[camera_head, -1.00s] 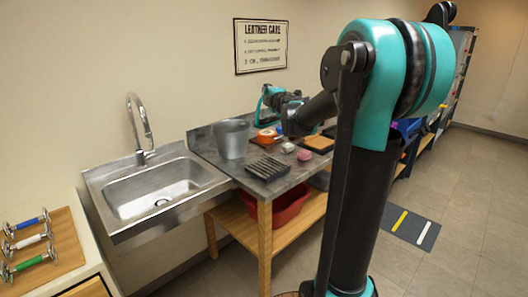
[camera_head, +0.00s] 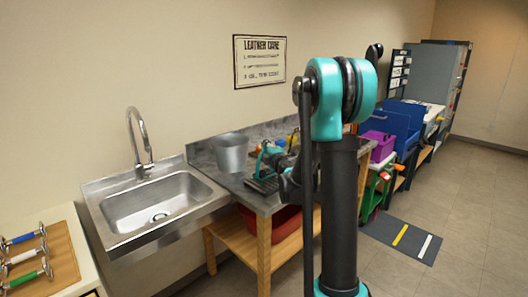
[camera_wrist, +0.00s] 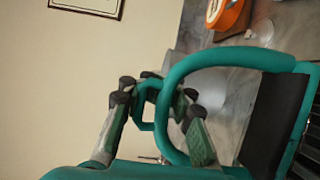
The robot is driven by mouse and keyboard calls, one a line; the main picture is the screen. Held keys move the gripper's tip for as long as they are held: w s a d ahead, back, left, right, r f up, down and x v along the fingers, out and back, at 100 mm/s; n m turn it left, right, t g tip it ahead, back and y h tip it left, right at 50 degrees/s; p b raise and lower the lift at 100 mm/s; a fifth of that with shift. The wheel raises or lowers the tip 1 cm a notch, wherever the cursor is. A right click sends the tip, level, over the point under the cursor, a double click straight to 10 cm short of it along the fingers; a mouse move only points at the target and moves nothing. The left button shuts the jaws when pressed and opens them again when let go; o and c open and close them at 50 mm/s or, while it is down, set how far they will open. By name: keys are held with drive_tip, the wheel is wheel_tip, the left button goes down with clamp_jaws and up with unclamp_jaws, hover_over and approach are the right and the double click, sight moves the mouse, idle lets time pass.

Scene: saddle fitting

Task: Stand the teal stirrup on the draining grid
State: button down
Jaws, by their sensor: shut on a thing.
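The teal stirrup (camera_wrist: 235,56) fills much of the wrist view, with its dark tread at the right. My gripper (camera_wrist: 157,106) is shut on the small loop at its top end. In the head view my gripper (camera_head: 277,158) holds the stirrup (camera_head: 259,160) low over the worktop, behind my arm. The dark draining grid (camera_head: 262,186) lies just below it near the worktop's front edge. Dark slats of the grid (camera_wrist: 309,150) show beside the tread in the wrist view. I cannot tell whether tread and grid touch.
A grey bucket (camera_head: 231,153) stands left of the stirrup, and a steel sink (camera_head: 160,205) lies farther left. An orange round thing (camera_wrist: 229,16) lies on the worktop in the wrist view. A red tub (camera_head: 286,222) sits on the shelf below. My arm hides the worktop's right part.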

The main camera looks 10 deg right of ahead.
drive_tip(key=shift+f, duration=0.9)
drive_tip(key=c, duration=1.2)
unclamp_jaws()
drive_tip(key=shift+f, duration=0.1)
